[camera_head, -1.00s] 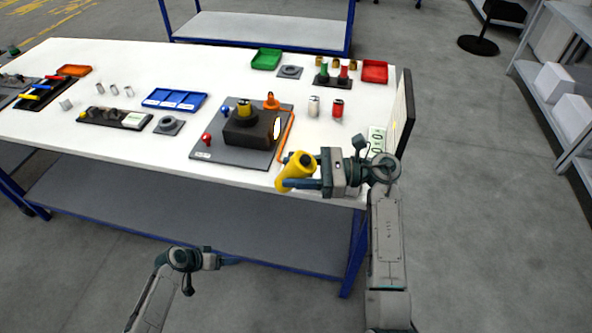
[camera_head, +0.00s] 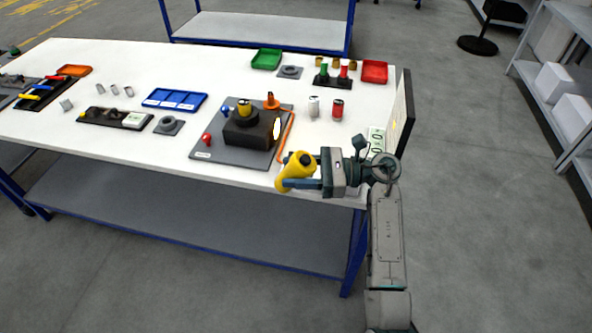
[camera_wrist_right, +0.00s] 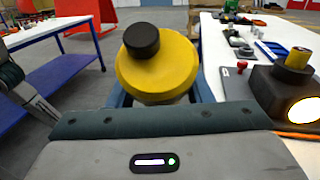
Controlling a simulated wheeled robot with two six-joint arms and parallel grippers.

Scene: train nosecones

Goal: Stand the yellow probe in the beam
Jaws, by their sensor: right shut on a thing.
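The yellow probe (camera_head: 297,167), a yellow body with a dark cap on top, is in my right gripper (camera_head: 303,184), which is shut on it. They are above the table's front right edge. In the right wrist view the probe (camera_wrist_right: 158,75) is between the blue fingers, its lower part hidden by the gripper. The black lamp box (camera_head: 248,131) is to the left and farther back, with a glowing oval lens (camera_head: 277,128) on its right side. My left gripper is not visible; part of an arm shows at the wrist view's left edge.
The lamp is on a grey plate (camera_head: 215,152) with red and blue knobs and an orange cone. An upright dark panel (camera_head: 404,115) is at the table's right end. Red and silver cans (camera_head: 337,109) stand behind the gripper.

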